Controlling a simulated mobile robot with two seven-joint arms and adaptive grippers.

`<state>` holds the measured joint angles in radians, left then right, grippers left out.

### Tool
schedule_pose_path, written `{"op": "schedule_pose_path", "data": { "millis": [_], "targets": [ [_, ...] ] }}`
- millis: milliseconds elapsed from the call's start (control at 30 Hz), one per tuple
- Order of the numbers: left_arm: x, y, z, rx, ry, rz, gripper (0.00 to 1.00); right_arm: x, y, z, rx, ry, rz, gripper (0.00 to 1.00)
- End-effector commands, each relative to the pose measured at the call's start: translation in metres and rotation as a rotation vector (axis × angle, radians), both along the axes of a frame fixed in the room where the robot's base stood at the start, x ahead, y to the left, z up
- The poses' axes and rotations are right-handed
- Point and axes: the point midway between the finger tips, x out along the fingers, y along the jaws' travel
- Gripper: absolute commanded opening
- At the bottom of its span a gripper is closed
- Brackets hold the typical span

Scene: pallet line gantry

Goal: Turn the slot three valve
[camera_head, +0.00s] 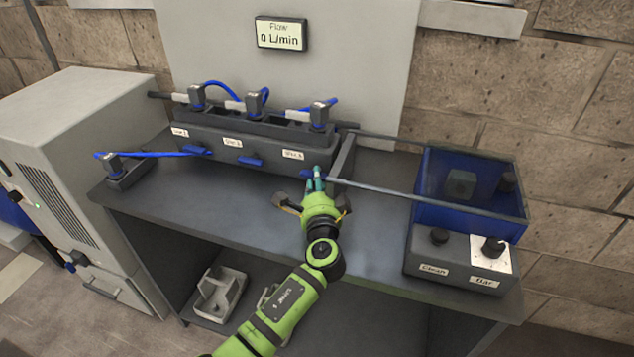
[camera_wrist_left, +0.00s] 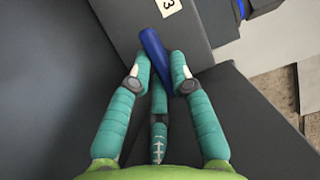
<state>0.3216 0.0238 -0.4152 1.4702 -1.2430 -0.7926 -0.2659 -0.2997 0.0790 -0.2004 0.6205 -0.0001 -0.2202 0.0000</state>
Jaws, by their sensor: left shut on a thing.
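The slot three valve handle is a blue lever (camera_head: 308,173) on the front of the dark manifold block (camera_head: 222,142), below its right-hand label. It also shows in the left wrist view (camera_wrist_left: 153,44), beside a white label reading 3 (camera_wrist_left: 169,6). My left gripper (camera_head: 316,178) is at this handle, with its teal fingers shut around the blue lever in the left wrist view (camera_wrist_left: 160,62). The fingers hide part of the lever. Two other blue levers, left (camera_head: 196,150) and middle (camera_head: 250,161), stand clear of the gripper. My right gripper is out of view.
A flow display (camera_head: 281,35) reads 0 L/min. A blue bin (camera_head: 468,214) and a control box labelled Clean (camera_head: 434,268) stand at right on the grey bench (camera_head: 230,203). A rail (camera_head: 420,197) runs right from the manifold. Bench in front is clear.

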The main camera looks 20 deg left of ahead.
Motion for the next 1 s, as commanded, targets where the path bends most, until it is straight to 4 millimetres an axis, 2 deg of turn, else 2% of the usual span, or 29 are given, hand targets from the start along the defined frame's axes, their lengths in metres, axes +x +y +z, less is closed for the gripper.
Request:
{"op": "schedule_pose_path", "data": {
  "millis": [267,300,333,733,867,1000],
  "targets": [
    [0.000,-0.001,0.000,0.007,0.002,-0.003,0.00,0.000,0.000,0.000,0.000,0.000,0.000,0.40],
    [0.000,-0.001,0.000,0.007,0.002,-0.003,0.33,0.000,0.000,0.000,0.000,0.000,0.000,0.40],
    [0.000,-0.001,0.000,0.006,0.001,-0.003,0.45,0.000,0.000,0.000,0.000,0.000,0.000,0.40],
    [-0.004,-0.002,-0.001,0.002,0.002,-0.002,0.45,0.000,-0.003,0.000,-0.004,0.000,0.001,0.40],
    [-0.019,-0.008,-0.002,0.002,0.003,-0.004,0.45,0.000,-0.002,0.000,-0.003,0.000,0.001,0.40],
    [-0.047,-0.018,-0.002,0.000,0.003,-0.004,0.45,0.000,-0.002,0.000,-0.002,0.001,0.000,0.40]
  ]
}}
